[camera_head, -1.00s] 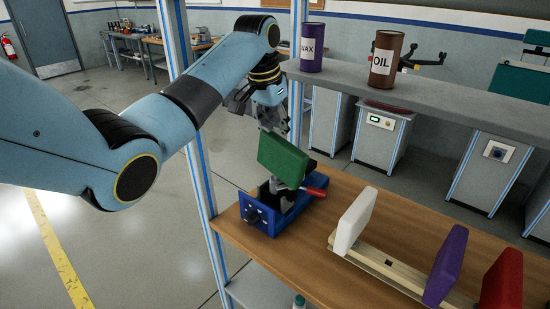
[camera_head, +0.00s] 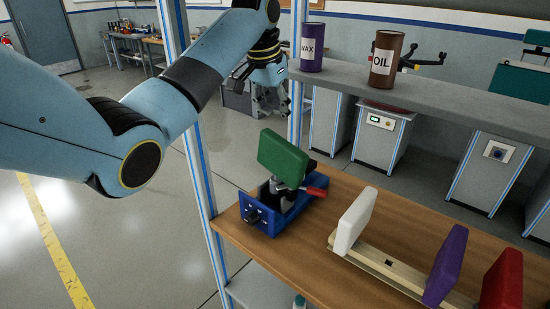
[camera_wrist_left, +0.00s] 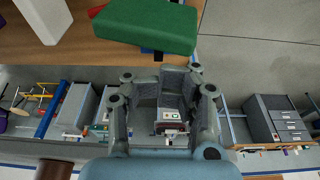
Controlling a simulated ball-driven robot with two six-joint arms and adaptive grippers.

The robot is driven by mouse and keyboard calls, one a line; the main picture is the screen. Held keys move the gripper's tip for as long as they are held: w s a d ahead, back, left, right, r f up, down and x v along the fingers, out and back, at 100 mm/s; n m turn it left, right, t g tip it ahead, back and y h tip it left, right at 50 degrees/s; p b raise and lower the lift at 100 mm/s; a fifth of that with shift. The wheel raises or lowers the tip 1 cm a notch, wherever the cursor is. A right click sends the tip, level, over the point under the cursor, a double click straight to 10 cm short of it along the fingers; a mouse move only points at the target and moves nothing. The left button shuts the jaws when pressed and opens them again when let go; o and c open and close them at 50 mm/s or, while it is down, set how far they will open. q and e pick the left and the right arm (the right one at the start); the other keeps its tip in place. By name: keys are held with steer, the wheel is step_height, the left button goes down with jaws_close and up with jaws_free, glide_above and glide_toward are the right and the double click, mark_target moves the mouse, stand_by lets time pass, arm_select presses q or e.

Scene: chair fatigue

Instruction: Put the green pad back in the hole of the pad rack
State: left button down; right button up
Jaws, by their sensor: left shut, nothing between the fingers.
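The green pad (camera_head: 283,156) stands tilted on top of a blue device (camera_head: 264,222) with a red handle, at the left end of the wooden table. The pad also shows at the top of the left wrist view (camera_wrist_left: 148,24). The pad rack (camera_head: 372,259) is a pale wooden rail to the right. It holds a white pad (camera_head: 355,220), a purple pad (camera_head: 446,264) and a red pad (camera_head: 503,281), with a dark hole between white and purple. My left gripper (camera_head: 271,112) is shut and empty, above and behind the green pad, apart from it. My right gripper is not in view.
A grey shelf (camera_head: 450,108) runs behind and above the table, bearing a purple WAX can (camera_head: 312,48) and a brown OIL can (camera_head: 385,60). A blue-edged upright post (camera_head: 198,190) stands at the table's left. The table surface (camera_head: 335,190) between device and rack is bare.

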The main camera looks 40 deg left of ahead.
arm_select(q)
steer(key=c, duration=1)
jaws_free()
steer(key=shift+c, duration=0.2)
